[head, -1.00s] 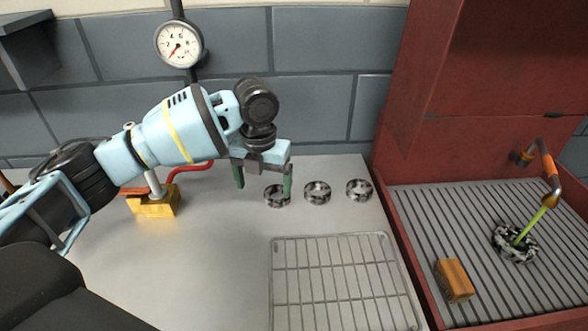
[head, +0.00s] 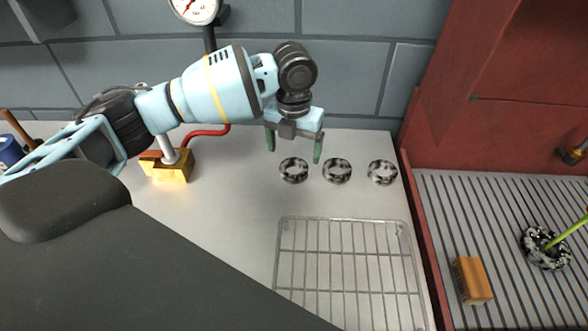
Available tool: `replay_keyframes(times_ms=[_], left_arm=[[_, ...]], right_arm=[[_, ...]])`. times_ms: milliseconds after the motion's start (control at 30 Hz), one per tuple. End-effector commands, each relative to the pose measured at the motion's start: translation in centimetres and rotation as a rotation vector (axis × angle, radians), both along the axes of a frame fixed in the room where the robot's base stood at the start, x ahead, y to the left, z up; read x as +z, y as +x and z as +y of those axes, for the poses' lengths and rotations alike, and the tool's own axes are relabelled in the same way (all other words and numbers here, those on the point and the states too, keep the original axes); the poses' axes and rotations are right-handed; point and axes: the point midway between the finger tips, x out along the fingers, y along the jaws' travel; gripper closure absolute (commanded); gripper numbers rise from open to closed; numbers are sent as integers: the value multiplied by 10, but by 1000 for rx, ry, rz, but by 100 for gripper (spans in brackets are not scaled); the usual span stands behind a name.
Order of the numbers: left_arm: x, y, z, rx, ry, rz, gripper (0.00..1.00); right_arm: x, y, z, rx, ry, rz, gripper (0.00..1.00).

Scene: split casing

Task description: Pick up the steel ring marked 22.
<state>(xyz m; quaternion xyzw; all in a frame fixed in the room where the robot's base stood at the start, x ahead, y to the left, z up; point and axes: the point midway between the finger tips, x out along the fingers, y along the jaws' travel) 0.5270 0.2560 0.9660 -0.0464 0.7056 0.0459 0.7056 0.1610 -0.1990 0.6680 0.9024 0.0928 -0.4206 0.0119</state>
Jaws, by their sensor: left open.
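Three steel rings stand in a row on the pale worktop: a left ring (head: 293,170), a middle ring (head: 337,171) and a right ring (head: 382,172). They look alike, with mottled dark and light surfaces. I cannot read any number, so I cannot tell which is marked 22. My left gripper (head: 293,148) points down with its green-tipped fingers apart and nothing between them. It appears above or just behind the left ring; the exact height is unclear. My right gripper is not in view.
A wire rack (head: 345,270) lies in front of the rings. A brass-coloured block (head: 170,166) with a red hose stands left. At right, a red-walled slatted basin (head: 450,230) holds an orange-brown block (head: 473,280) and a mottled round piece (head: 545,248) with a green stick.

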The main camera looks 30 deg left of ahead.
Motion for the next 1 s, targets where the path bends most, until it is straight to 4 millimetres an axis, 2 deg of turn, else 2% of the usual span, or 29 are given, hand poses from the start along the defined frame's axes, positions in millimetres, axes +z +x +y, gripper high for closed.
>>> replay_keyframes(times_ms=[333, 667, 767, 1000], left_arm=[[-43, -2, -1, 1, 1, 2, 13], [-50, -1, -1, 1, 0, 0, 13], [-50, -1, -1, 1, 1, 0, 24], [-50, -2, -1, 1, 1, 0, 55]], right_arm=[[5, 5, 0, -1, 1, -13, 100], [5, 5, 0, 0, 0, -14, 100], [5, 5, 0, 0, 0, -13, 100], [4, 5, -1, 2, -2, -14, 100]])
